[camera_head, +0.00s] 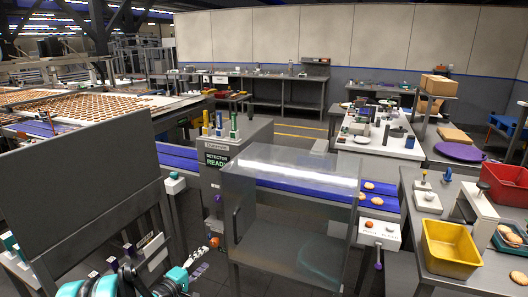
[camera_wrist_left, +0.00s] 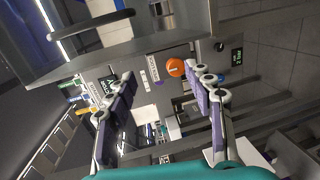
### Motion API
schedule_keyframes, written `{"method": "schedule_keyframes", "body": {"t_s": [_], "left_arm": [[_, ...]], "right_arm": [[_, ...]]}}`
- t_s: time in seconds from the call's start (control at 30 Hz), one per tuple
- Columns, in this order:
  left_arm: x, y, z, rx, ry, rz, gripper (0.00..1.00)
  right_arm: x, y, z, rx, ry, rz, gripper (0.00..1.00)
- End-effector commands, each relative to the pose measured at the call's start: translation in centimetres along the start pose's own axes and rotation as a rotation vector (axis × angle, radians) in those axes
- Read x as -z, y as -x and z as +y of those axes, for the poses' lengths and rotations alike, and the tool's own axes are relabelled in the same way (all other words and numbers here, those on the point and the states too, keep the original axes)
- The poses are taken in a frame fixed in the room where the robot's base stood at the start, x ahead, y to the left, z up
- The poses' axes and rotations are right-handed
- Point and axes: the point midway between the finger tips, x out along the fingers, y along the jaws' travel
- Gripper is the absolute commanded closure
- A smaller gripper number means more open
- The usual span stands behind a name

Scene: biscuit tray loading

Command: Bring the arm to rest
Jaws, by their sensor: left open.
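My left gripper (camera_head: 172,253) shows at the bottom left of the head view, with teal and grey arm parts near the frame's lower edge. In the left wrist view its two purple-padded fingers (camera_wrist_left: 164,78) stand wide apart, with nothing between them. Past the fingers is a grey machine panel with an orange round button (camera_wrist_left: 175,68), which seems apart from them. The orange button also shows in the head view (camera_head: 214,242). My right gripper is in neither view.
A dark upright panel (camera_head: 75,190) stands beside my left arm. A clear-covered detector (camera_head: 290,205) with a blue belt stands ahead. On the right, a grey table holds a yellow bin (camera_head: 450,248). Biscuits (camera_head: 369,186) lie on the belt.

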Motion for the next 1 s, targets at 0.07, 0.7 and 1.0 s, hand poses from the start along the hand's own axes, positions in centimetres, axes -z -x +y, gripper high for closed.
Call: {"method": "schedule_keyframes", "body": {"t_s": [0.07, 0.7, 1.0], "left_arm": [[-2.4, 0.6, 2.4, 0.068, -0.086, -0.031, 0.47], [-17.8, 17.4, 7.7, 0.59, -0.817, -0.248, 0.47], [-20.3, 27.5, 4.9, 0.792, -1.132, -0.312, 0.47]], "right_arm": [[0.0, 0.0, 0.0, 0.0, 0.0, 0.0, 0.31], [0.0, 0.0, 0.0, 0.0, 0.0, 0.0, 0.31], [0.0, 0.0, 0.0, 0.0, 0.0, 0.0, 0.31]]}}
